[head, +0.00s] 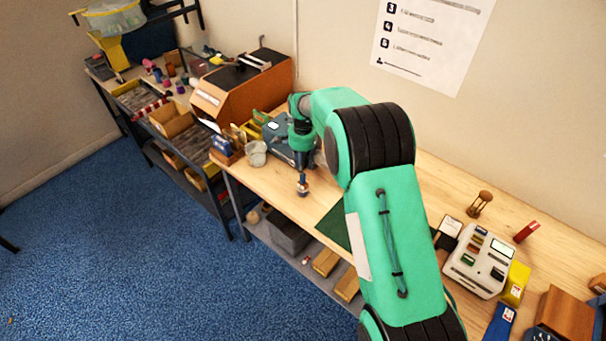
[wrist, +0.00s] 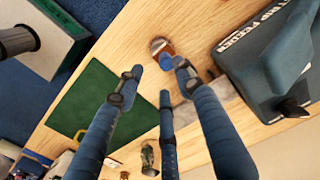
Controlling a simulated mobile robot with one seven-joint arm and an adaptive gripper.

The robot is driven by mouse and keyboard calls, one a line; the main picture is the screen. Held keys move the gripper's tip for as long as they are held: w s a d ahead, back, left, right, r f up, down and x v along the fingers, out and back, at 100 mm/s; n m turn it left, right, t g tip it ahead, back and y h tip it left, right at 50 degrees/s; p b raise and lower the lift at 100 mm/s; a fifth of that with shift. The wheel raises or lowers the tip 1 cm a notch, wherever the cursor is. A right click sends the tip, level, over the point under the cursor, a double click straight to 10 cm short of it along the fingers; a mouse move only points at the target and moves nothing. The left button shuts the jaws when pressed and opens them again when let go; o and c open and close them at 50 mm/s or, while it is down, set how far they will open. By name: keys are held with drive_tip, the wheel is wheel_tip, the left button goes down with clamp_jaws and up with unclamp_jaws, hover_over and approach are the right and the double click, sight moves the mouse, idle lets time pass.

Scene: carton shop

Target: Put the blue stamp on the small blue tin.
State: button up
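A small upright item with a brown knob and blue on it, apparently the blue stamp (head: 303,187), stands on the bench near its front edge. It also shows in the wrist view (wrist: 160,47), just beyond my fingertips. My gripper (head: 302,158) is over the bench beside the grey-blue strip feeder. In the wrist view my gripper (wrist: 160,80) has its fingers spread, with nothing between them, and is apart from the item. I cannot pick out the small blue tin with certainty.
The strip feeder (wrist: 265,70) stands close to my fingers on the right. A dark green mat (wrist: 105,110) lies to the left. A grey-white device (head: 478,262), an hourglass (head: 480,204) and a red cylinder (head: 526,232) stand farther right on the bench. A grey cup (head: 257,154) stands left.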

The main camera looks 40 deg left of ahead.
drive_tip(key=shift+r, duration=2)
